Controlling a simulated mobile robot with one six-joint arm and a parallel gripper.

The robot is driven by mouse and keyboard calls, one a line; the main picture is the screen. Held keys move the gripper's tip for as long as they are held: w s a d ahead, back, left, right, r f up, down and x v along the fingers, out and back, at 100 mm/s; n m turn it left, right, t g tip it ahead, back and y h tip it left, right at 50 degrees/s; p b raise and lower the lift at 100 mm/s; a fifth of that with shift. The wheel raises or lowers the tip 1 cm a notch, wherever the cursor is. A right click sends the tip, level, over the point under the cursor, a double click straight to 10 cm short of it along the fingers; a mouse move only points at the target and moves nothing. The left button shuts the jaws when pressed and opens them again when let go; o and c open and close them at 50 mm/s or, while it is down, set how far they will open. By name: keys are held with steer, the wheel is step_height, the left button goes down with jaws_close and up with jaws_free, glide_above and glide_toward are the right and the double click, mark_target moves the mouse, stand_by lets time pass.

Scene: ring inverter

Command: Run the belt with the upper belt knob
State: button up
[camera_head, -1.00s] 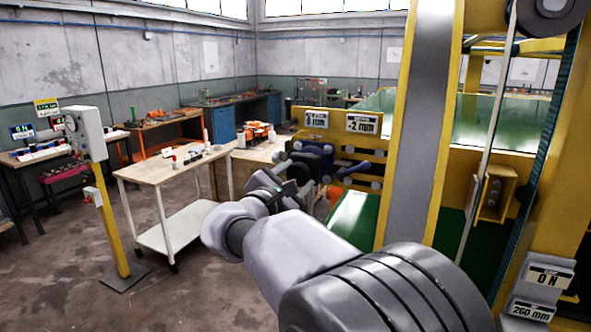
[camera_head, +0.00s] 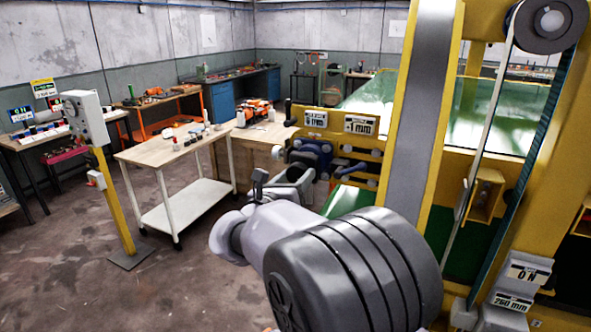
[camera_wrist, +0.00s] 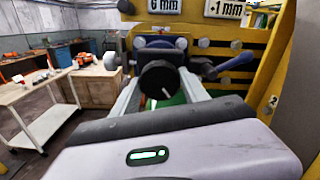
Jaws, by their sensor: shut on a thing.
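A dark round knob (camera_wrist: 160,79) with a pale line on its face stands in the middle of the wrist view. The two fingers of my gripper (camera_wrist: 161,88) lie on either side of it and are shut on it. The knob sits in front of a yellow panel (camera_wrist: 235,68) with several grey round studs. There my arm partly hides the knob area, and I cannot tell which knob is held.
A yellow machine post (camera_head: 425,110) and a belt on pulleys (camera_head: 545,130) stand close on the right.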

steer(key=shift+n+p, duration=0.65)
steer(key=shift+n, duration=0.35)
steer(key=o, duration=1.4)
steer(key=shift+c, duration=0.2)
steer(key=shift+s, duration=0.1)
steer(key=p+v, duration=0.1)
steer(key=v, duration=1.6)
steer(key=shift+s, duration=0.1)
